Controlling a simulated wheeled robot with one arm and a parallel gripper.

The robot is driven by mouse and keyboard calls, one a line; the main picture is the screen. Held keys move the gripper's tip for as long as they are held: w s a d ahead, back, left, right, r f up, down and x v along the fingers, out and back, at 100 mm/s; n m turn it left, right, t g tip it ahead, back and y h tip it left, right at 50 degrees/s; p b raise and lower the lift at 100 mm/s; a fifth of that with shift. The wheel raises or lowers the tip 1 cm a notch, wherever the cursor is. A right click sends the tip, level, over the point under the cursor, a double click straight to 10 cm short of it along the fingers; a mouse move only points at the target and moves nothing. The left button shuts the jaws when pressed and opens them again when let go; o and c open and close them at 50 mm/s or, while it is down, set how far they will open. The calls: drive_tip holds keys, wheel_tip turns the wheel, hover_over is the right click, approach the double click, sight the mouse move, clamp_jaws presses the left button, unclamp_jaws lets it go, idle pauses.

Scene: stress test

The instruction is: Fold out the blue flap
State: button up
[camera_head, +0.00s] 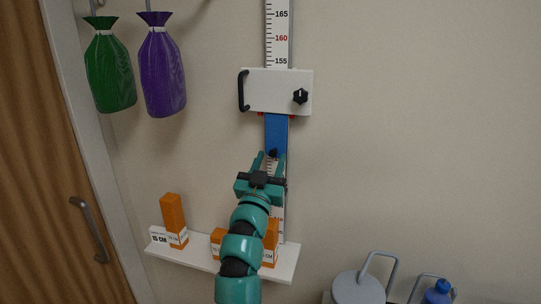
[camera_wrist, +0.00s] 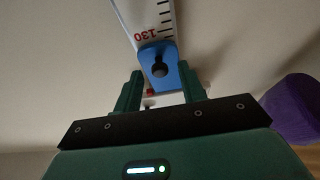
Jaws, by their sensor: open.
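The blue flap (camera_head: 277,131) hangs flat along the height scale, just below the white slider (camera_head: 280,92). A dark knob (camera_head: 273,153) shows at its lower end. In the wrist view the blue flap (camera_wrist: 172,79) lies between the two fingers, with the dark knob (camera_wrist: 159,70) on its face. My gripper (camera_head: 271,160) is open at the lower end of the flap. In the wrist view my gripper (camera_wrist: 162,88) shows a gap on both sides of the flap. I cannot tell how far the fingertips are from the wall.
The slider has a black handle (camera_head: 243,91) and a black star knob (camera_head: 300,96). A white shelf (camera_head: 283,270) with orange blocks (camera_head: 173,214) is below, partly hidden by my arm. Green (camera_head: 110,72) and purple (camera_head: 162,73) bags hang upper left. The right wall is clear.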

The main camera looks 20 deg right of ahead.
drive_tip(key=shift+w+d+r, duration=0.1)
drive_tip(key=shift+w+d, duration=0.05)
drive_tip(key=shift+w, duration=0.15)
clamp_jaws()
drive_tip(key=shift+s+r, duration=0.1)
drive_tip(key=shift+r, duration=0.05)
